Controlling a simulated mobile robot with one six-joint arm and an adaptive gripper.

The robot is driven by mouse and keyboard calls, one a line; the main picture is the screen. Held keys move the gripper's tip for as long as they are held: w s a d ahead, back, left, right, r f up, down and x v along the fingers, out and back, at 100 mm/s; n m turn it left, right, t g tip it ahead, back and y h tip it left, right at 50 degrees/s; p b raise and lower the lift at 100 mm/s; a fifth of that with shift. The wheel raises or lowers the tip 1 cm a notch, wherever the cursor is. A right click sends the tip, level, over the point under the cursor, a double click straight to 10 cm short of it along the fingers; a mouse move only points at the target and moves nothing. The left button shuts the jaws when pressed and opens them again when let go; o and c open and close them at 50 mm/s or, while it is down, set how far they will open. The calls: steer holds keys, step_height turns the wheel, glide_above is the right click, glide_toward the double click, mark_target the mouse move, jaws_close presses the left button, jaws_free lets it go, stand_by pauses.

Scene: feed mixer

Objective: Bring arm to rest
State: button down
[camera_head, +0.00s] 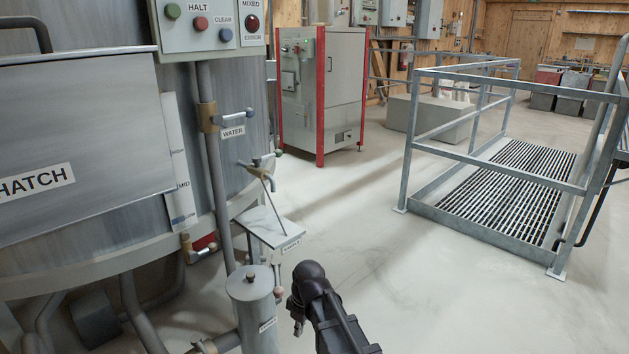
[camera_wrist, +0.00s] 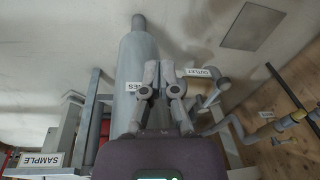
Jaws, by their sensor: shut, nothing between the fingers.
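My arm shows at the bottom centre of the head view as dark links with a rounded joint. My gripper (camera_head: 297,318) hangs at its left, small and partly hidden, just right of a grey labelled canister (camera_head: 253,305). In the wrist view my gripper (camera_wrist: 160,75) has its two grey fingers close together with nothing between them. Behind the fingers stands a long grey cylinder (camera_wrist: 137,60), its label partly covered. I cannot tell whether the gripper touches anything.
The mixer tank (camera_head: 80,130) with its hatch fills the left. A small sample shelf (camera_head: 270,228) juts out near my arm. A railed platform (camera_head: 500,190) stands right, a red-edged cabinet (camera_head: 322,90) behind. The floor between is clear. An outlet label (camera_wrist: 200,72) shows beside the fingers.

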steer(key=s+d+r+m+h+p, duration=0.1)
steer(key=s+d+m, duration=0.2)
steer(key=d+m, duration=0.55)
steer(key=s+d+r+m+h+p, duration=0.1)
steer(key=s+d+m, duration=0.25)
steer(key=d, duration=0.95)
step_height(320, 180, up, 37)
steer(key=p, duration=3.7)
steer(key=shift+w+a+r, duration=0.2)
steer(key=shift+w, duration=0.1)
